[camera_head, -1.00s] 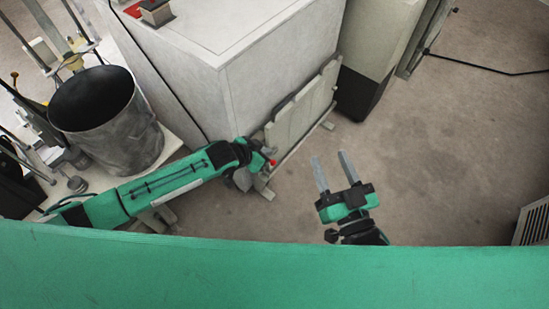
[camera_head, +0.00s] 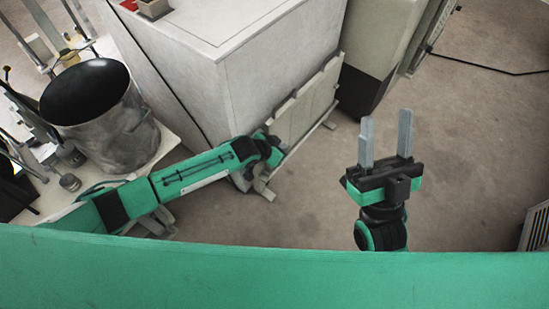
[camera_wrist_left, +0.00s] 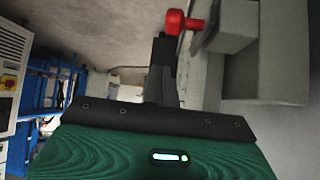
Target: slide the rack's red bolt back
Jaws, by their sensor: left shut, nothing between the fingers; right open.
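The red bolt (camera_wrist_left: 180,22) shows in the left wrist view as a round knob on a short stem. The stem runs into a grey block on the rack (camera_wrist_left: 268,60). The pale rack (camera_head: 303,108) leans along the side of the white cabinet in the head view, where the bolt is hidden behind my left arm. My left gripper (camera_wrist_left: 163,45) is shut and empty, its fingers just left of the red knob. I cannot tell whether they touch it. My right gripper (camera_head: 386,122) is open and empty over the floor, well right of the rack.
The large white cabinet (camera_head: 225,60) stands behind the rack. A grey unit with a black base (camera_head: 360,85) stands beyond the rack.

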